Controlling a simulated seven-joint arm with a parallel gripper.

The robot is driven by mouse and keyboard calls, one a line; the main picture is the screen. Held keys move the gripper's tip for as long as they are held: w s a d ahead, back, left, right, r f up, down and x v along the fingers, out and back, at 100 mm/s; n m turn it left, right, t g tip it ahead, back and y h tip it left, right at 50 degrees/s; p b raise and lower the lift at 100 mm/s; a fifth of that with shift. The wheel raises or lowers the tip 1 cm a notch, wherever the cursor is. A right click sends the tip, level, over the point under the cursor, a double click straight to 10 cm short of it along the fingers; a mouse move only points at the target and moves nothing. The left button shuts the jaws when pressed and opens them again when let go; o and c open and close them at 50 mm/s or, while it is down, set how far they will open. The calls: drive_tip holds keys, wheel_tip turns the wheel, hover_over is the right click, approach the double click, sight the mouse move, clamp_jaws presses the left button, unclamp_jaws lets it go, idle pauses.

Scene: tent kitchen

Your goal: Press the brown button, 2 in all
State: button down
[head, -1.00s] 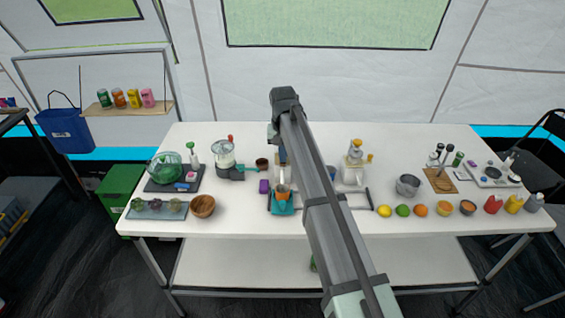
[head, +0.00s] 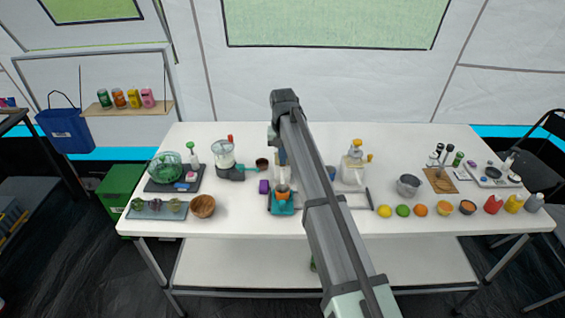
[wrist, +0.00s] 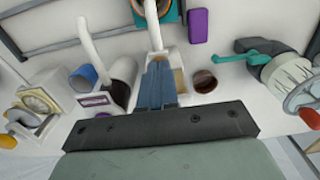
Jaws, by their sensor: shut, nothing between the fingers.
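In the wrist view my gripper (wrist: 158,66) is shut and empty, its blue fingers pointing into a white dispenser (wrist: 174,57) with a curved white spout. The fingers cover part of the dispenser's front. A tan-brown patch (wrist: 180,82) shows just right of the fingers; I cannot tell whether it is the brown button or whether the fingers touch it. A second white dispenser (wrist: 122,80) with a purple label stands to the left. In the head view my arm hides most of this area, and no brown button can be made out there.
A small cup with dark brown contents (wrist: 205,81) stands right of the fingers and shows in the head view (head: 262,164). A teal juicer (head: 283,207) with an orange top stands in front. A blender-like machine (head: 224,155) stands left; fruit lines the front right.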

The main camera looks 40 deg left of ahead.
drive_tip(key=shift+f, duration=0.15)
drive_tip(key=shift+r, duration=0.6)
idle(0.5)
drive_tip(key=shift+r, duration=2.9)
